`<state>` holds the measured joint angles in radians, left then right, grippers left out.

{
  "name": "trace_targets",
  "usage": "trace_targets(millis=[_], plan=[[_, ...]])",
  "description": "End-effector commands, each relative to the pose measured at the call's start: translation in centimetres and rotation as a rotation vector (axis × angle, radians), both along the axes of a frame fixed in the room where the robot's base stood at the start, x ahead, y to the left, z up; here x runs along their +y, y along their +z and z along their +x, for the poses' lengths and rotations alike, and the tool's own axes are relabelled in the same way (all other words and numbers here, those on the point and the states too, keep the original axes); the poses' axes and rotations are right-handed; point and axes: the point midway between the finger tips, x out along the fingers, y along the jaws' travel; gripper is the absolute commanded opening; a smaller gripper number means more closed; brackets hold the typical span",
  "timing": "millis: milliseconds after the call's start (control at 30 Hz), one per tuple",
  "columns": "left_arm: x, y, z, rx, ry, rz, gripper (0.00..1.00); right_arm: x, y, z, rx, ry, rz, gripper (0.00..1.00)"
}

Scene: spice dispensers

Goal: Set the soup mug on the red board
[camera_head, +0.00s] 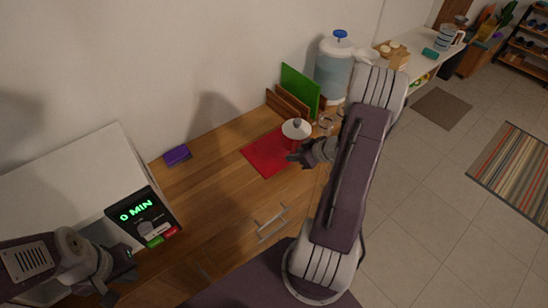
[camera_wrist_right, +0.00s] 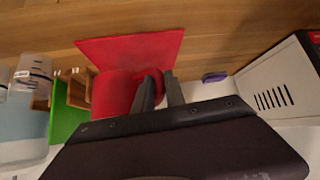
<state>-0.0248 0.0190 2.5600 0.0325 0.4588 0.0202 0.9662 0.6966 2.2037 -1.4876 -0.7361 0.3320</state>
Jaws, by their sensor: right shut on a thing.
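The soup mug (camera_head: 296,131) is red with a pale top and a dark knob in the head view. It is at the right part of the red board (camera_head: 258,158), upright or nearly so; I cannot tell whether it touches the board. In the right wrist view the red mug (camera_wrist_right: 112,94) overlaps the red board (camera_wrist_right: 135,48), with its handle at the fingers. My right gripper (camera_head: 297,156) is shut on the mug's handle; it also shows in the right wrist view (camera_wrist_right: 161,86). My left gripper (camera_head: 122,284) is open and empty at the lower left.
A green board (camera_head: 299,88) stands in a wooden rack (camera_head: 284,106) behind the mug. A water dispenser (camera_head: 333,70) and glasses (camera_head: 326,122) are to the right. A purple box (camera_head: 177,155) lies left, beyond a white appliance reading 0 MIN (camera_head: 138,212). Counter between appliance and red board is clear.

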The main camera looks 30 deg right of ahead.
Motion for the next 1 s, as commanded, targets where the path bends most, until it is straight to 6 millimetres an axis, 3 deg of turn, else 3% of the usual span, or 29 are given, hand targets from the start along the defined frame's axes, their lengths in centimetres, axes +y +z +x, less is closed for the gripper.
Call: trace_targets(millis=[233,400,600,833,1000], plan=[[0.0,-0.8,0.0,0.0,0.0,0.0,0.0,2.3,-3.4,5.3,-0.002,0.006,0.0,0.0],[0.0,-0.8,0.0,0.0,0.0,0.0,0.0,3.2,-4.9,7.8,-0.003,0.003,-0.001,0.0],[0.0,-0.9,0.0,0.0,0.0,0.0,0.0,3.4,-5.5,8.2,-0.002,0.0,-0.001,0.0],[0.0,-1.1,0.0,0.0,0.0,0.0,0.0,3.4,-8.9,8.2,-0.002,0.0,0.001,0.0],[0.0,-1.1,0.0,0.0,0.0,0.0,0.0,3.3,-9.1,8.2,-0.004,0.0,-0.002,0.0]])
